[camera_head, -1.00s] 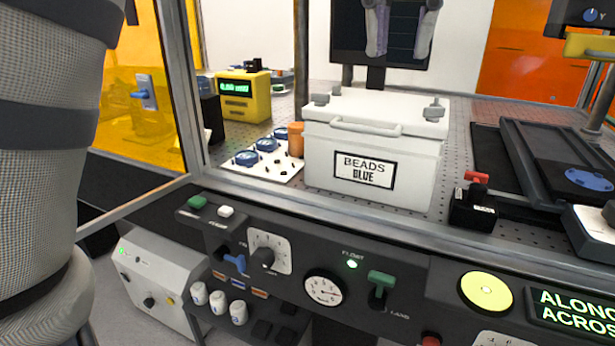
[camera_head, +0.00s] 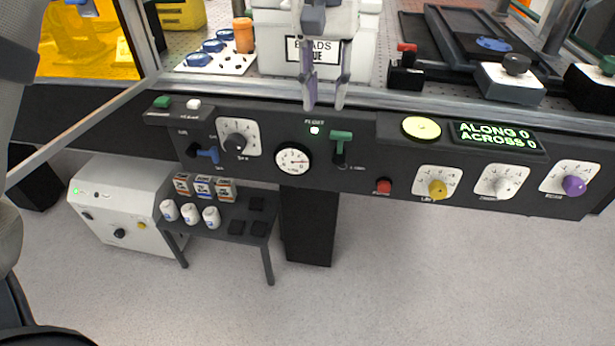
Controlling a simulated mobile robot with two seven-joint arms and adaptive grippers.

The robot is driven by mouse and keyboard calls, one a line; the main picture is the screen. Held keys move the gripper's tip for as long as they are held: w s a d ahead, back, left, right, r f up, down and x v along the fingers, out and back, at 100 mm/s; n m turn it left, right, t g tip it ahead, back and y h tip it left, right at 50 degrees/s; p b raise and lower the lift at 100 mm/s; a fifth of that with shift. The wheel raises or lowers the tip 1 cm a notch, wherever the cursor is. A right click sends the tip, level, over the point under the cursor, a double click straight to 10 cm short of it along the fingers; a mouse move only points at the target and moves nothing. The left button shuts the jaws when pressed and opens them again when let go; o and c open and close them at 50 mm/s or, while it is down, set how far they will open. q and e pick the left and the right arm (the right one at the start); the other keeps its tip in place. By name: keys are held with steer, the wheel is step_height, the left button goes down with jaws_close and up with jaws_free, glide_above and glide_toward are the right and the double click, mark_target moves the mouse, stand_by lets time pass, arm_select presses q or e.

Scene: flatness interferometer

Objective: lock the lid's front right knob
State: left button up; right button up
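My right gripper is not in view.
The front panel (camera_head: 350,185) carries a green lever (camera_head: 340,140), a gauge (camera_head: 293,159) and several knobs. A block with a red switch (camera_head: 406,70) stands right of the box. A plate with blue discs (camera_head: 215,62) and an orange cylinder (camera_head: 243,35) are left of it.

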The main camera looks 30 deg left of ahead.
arm_select(q)
steer(key=s+f, duration=0.4)
steer(key=f, duration=1.2)
steer(key=shift+f, duration=0.3)
steer(key=shift+a, duration=0.1)
